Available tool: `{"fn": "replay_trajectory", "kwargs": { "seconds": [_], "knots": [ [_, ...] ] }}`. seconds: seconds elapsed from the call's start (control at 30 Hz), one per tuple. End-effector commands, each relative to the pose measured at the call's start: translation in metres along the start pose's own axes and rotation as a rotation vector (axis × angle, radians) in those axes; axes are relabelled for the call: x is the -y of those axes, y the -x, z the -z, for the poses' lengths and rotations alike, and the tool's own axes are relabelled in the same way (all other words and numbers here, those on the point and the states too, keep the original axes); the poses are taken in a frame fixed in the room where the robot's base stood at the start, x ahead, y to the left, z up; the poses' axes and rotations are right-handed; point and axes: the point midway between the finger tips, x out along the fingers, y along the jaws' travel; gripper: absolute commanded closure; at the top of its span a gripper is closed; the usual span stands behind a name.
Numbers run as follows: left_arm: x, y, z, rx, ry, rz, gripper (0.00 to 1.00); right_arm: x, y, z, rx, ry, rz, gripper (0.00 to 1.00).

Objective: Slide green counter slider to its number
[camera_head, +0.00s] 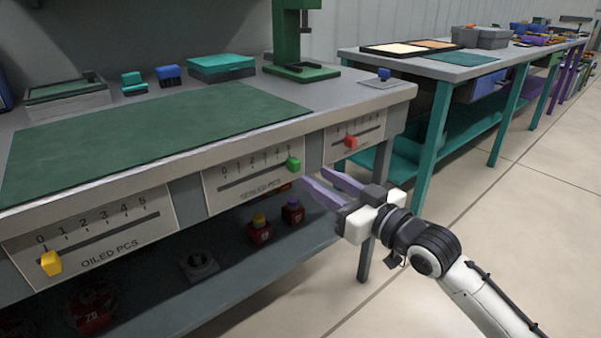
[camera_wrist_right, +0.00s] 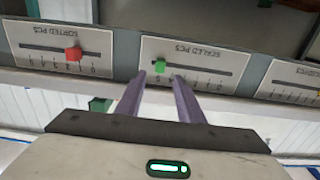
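My right gripper (camera_head: 315,177) is open and empty, in front of and to the right of the slider in the head view. In the right wrist view, which is upside down, the green slider (camera_wrist_right: 160,66) shows just beyond the gap between the two purple fingertips (camera_wrist_right: 159,78). I cannot tell whether the fingers touch it. My left gripper is not in view.
The OILED PCS panel with a yellow slider (camera_head: 51,263) at 0 is to the left. A panel with a red slider (camera_head: 351,142) is to the right. Red containers (camera_head: 260,234) stand on the shelf below. Floor is clear at right.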

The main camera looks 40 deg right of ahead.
Motion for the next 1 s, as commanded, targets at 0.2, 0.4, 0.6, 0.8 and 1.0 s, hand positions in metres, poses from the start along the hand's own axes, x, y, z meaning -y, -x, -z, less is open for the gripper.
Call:
{"fn": "replay_trajectory", "kwargs": {
  "seconds": [0.2, 0.4, 0.6, 0.8, 1.0],
  "knots": [
    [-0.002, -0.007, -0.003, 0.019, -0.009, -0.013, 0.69, 0.000, -0.036, -0.001, -0.001, 0.000, -0.001, 0.66],
    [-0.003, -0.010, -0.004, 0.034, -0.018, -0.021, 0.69, 0.000, -0.059, -0.002, 0.001, 0.000, -0.001, 0.66],
    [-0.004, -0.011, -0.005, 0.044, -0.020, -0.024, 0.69, 0.000, -0.068, -0.002, 0.003, 0.001, -0.001, 0.66],
    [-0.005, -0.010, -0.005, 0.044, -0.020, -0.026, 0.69, 0.000, -0.069, -0.002, 0.004, 0.001, -0.001, 0.66],
    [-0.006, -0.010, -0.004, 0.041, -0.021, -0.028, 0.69, 0.000, -0.069, -0.002, 0.003, 0.001, 0.000, 0.89]
  ]
}}
